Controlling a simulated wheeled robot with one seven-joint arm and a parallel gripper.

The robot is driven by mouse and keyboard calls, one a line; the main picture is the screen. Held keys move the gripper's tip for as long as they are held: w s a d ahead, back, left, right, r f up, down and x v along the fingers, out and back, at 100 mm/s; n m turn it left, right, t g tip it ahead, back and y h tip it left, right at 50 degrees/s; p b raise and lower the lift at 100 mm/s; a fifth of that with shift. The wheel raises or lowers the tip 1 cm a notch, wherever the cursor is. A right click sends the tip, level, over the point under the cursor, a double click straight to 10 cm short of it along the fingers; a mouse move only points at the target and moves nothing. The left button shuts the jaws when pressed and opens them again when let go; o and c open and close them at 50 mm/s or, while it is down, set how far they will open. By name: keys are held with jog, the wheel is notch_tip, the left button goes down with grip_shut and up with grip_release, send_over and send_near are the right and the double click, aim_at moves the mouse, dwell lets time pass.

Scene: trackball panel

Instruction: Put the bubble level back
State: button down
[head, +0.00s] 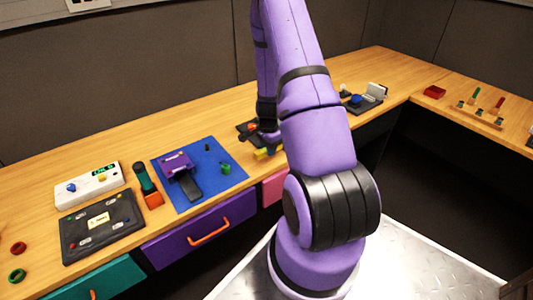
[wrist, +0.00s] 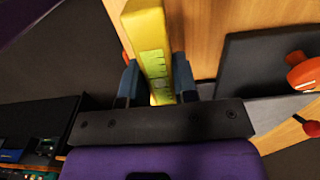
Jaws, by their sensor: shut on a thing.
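The bubble level (wrist: 152,50) is a yellow bar with a pale green vial, held lengthwise between the two fingers of my gripper (wrist: 157,80) in the wrist view. My gripper is shut on it. The wood bench top lies beyond it; I cannot tell whether the level touches the wood. In the head view a small yellow part of the level (head: 262,154) shows near the bench's front edge, and my arm hides most of the area around it.
A dark panel with an orange part (wrist: 302,72) is close at the right in the wrist view. In the head view, a blue mat (head: 225,178) with a purple device lies to the left. A dark panel with a blue ball (head: 357,99) stands right of my arm.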

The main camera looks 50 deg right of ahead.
aim_at(267, 158)
jog(key=shift+w+d+f, duration=0.1)
jog(key=shift+w+d, duration=0.25)
jog(key=shift+w, duration=0.4)
jog(key=shift+f, duration=1.7)
jog(key=shift+f, duration=0.15)
jog(key=c, duration=0.9)
grip_release()
